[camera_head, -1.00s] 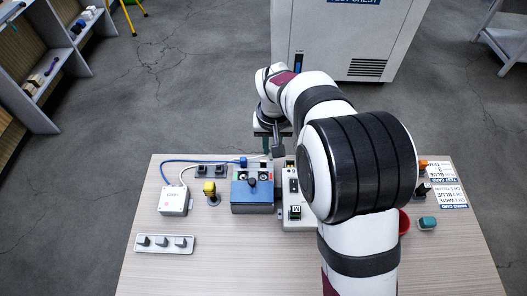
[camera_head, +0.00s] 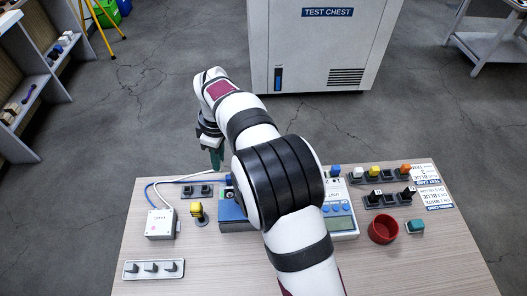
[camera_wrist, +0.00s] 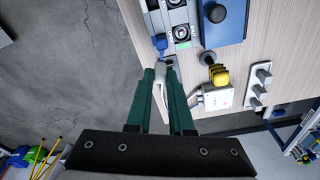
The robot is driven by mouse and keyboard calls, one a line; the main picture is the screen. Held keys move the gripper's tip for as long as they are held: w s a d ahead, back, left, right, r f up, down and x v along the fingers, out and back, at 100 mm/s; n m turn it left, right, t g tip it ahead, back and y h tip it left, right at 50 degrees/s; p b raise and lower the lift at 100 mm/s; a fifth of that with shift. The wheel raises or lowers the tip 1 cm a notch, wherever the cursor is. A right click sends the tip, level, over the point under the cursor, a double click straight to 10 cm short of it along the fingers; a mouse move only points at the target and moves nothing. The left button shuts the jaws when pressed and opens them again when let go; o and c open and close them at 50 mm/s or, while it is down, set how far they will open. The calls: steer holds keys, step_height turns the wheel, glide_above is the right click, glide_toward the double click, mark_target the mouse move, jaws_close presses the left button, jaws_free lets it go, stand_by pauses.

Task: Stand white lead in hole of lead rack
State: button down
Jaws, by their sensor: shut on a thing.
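The white lead's pale cord (camera_head: 190,178) runs from a small white box up to my gripper (camera_head: 217,163). In the wrist view, my gripper (camera_wrist: 160,72) has its green fingers shut on the white lead's plug (camera_wrist: 160,80). It is held over the far edge of the table, apart from the rack as far as I can tell. The lead rack (camera_head: 197,191), a small dark block with two raised sockets, lies to the lower left of my gripper. In the wrist view the rack is mostly hidden by the fingers.
The white box (camera_head: 160,225), yellow-topped knob (camera_head: 197,210) and switch plate (camera_head: 153,269) stand nearby. A blue lead's end (camera_wrist: 160,42) is close to my fingers. A blue box (camera_head: 234,211) is partly behind my arm. A red cup (camera_head: 383,229) stands at right.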

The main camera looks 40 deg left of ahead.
steer(key=shift+s+a+f+n, duration=0.6)
steer(key=shift+s+f+n, duration=0.1)
steer(key=shift+f, duration=0.2)
steer(key=shift+s+a+f+n, duration=0.55)
steer(key=shift+s+f+n, duration=0.1)
steer(key=shift+f, duration=0.3)
steer(key=shift+s+a+f+n, duration=0.6)
steer(key=shift+s+f+n, duration=0.1)
steer(key=shift+f, duration=0.2)
steer(key=shift+f, duration=0.35)
steer(key=shift+f, duration=0.15)
steer(key=shift+f, duration=0.8)
stand_by(0.9)
steer(key=c, duration=0.7)
jaws_free()
